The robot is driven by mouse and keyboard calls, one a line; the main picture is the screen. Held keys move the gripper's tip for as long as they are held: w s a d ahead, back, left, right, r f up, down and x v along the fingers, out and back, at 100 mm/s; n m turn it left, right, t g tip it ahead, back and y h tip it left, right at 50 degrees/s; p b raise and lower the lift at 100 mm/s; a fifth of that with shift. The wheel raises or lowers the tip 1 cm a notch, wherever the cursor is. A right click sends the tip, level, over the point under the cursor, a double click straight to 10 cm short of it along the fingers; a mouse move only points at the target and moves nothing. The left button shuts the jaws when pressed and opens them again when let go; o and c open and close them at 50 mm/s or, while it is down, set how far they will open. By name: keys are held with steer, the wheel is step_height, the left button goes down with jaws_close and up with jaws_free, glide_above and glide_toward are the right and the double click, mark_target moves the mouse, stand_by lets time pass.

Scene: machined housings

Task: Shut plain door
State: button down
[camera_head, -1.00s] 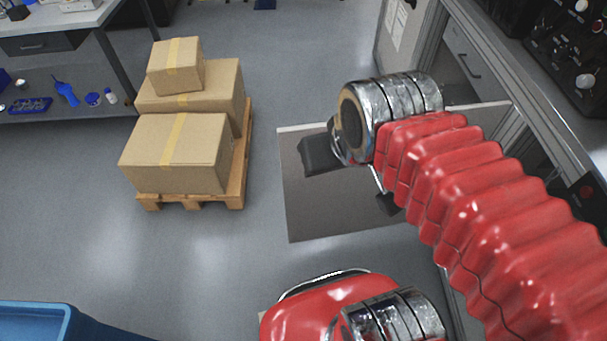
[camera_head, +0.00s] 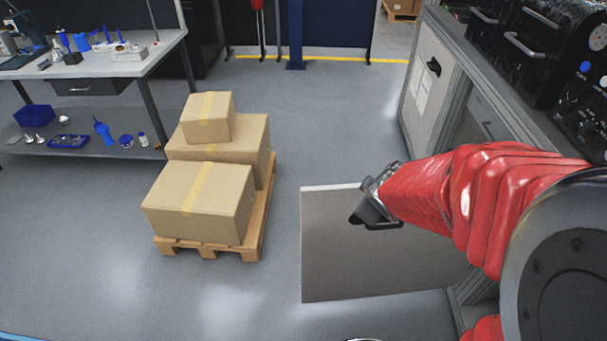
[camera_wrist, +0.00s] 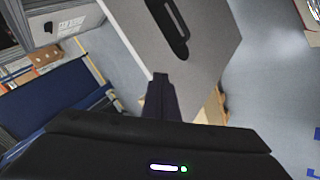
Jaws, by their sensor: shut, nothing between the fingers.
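The plain door (camera_head: 335,255) is a flat grey panel standing open, swung out from the cabinet on the right over the floor. It also shows in the wrist view (camera_wrist: 210,45), with a dark elongated handle (camera_wrist: 183,38) on its face. My gripper (camera_head: 366,214) is shut and empty, near the door's upper edge in the head view. In the wrist view its closed dark fingertips (camera_wrist: 160,78) lie at the panel's near edge, below the handle. I cannot tell whether they touch the door. My red arm hides part of the door's right side.
A cabinet door with papers (camera_head: 425,85) is shut beyond the opening. Black equipment (camera_head: 530,45) sits on the cabinet top. Stacked boxes (camera_head: 200,195) on a pallet (camera_head: 262,220) stand left of the door. Floor between pallet and door is clear.

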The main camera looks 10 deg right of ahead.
steer(key=a+f+n+y, duration=0.3)
steer(key=f, duration=0.5)
steer(key=s+a+f+n+g+y, duration=0.1)
steer(key=a+f+n+y, duration=0.2)
steer(key=f, duration=0.5)
steer(key=shift+s+a+n+y, duration=0.3)
steer(key=shift+a+n, duration=0.15)
steer(key=shift+n, duration=0.25)
steer(key=shift+f, duration=0.15)
